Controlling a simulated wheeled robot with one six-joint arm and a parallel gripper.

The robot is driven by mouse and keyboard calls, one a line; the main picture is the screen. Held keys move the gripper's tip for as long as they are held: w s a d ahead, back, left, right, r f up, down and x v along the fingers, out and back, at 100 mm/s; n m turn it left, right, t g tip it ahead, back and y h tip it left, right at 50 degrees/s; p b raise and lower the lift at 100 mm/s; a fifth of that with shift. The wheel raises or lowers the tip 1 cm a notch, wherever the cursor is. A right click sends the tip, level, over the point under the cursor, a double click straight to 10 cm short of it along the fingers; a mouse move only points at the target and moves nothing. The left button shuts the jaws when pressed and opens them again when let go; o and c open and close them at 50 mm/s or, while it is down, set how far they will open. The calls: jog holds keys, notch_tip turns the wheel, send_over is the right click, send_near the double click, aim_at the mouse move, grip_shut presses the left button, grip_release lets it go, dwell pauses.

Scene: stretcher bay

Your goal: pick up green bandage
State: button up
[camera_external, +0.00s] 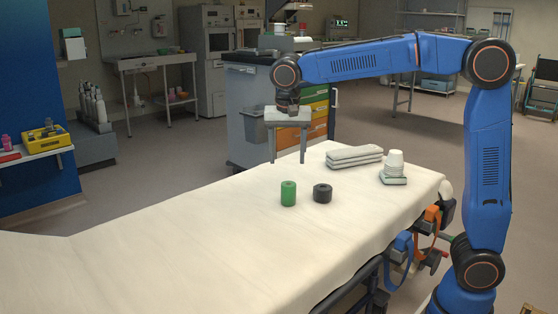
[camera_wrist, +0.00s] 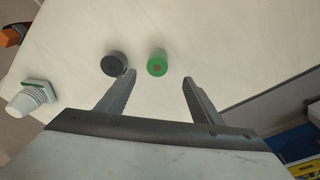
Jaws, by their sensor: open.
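The green bandage (camera_external: 288,193) is a small upright roll on the white stretcher sheet, left of a black roll (camera_external: 322,193). In the wrist view the green bandage (camera_wrist: 157,62) lies ahead of my fingertips, between their lines, with the black roll (camera_wrist: 115,64) just left of it. My gripper (camera_external: 288,160) is open and empty, fingers pointing down, above the far side of the stretcher. In the wrist view my gripper (camera_wrist: 158,80) shows both fingers spread wide. Nothing hides the green bandage, and the fingers do not appear to touch it.
Folded grey cloths (camera_external: 354,157) and a stack of white cups (camera_external: 395,163) on a folded cloth stand to the right on the stretcher (camera_external: 180,235). A cart with coloured drawers (camera_external: 314,112) stands behind it. The sheet left of the green bandage is clear.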

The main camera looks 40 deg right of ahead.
aim_at(289, 184)
jog(key=f, duration=0.6)
jog(key=w+d+f, duration=0.1)
jog(key=f, duration=0.4)
jog(key=d+f, duration=0.1)
jog(key=f, duration=0.1)
jog(key=shift+w+d, duration=0.1)
jog(key=shift+w, duration=0.05)
jog(key=shift+f, duration=0.6)
jog(key=shift+c, duration=0.3)
jog(key=c, duration=1.1)
